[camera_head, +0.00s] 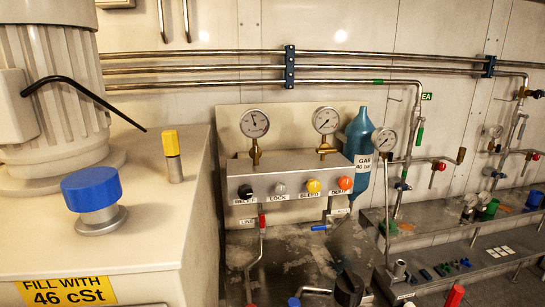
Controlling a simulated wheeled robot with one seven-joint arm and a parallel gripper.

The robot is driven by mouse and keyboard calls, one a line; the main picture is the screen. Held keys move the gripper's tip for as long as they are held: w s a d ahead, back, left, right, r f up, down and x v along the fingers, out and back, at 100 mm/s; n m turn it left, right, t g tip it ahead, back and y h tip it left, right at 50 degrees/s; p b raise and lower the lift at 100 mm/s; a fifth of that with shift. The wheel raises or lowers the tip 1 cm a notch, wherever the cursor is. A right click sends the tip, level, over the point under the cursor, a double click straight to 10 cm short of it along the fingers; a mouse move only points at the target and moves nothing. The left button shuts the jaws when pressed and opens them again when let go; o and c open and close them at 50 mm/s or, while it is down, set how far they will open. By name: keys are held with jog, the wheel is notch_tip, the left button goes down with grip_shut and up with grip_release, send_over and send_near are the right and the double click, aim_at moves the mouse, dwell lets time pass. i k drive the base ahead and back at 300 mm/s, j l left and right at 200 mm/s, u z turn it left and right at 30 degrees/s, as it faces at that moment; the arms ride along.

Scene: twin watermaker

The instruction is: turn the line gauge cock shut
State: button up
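A grey gauge block (290,172) stands on the counter with two dial gauges on top, the left gauge (254,124) and the right gauge (326,121). Below its left end is a small label (248,222) that seems to read LINE. Beside this label is a cock with a red lever (262,220), which points roughly up and down, along its pipe. Below the right end is another cock with a blue lever (319,228), lying sideways, near a second small label. My gripper is not clearly seen in this view.
Black, grey, yellow and orange knobs (313,186) line the block's front. A blue gas bottle (360,138) stands right behind it. A cream housing (120,240) fills the left.

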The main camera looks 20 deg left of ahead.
aim_at(255, 152)
jog(key=k+u, duration=0.1)
jog(key=u, duration=0.7)
jog(key=k+j+u, duration=0.1)
jog(key=u, duration=0.3)
jog(key=j+u, duration=0.1)
jog(key=u, duration=0.3)
jog(key=k+j, duration=0.05)
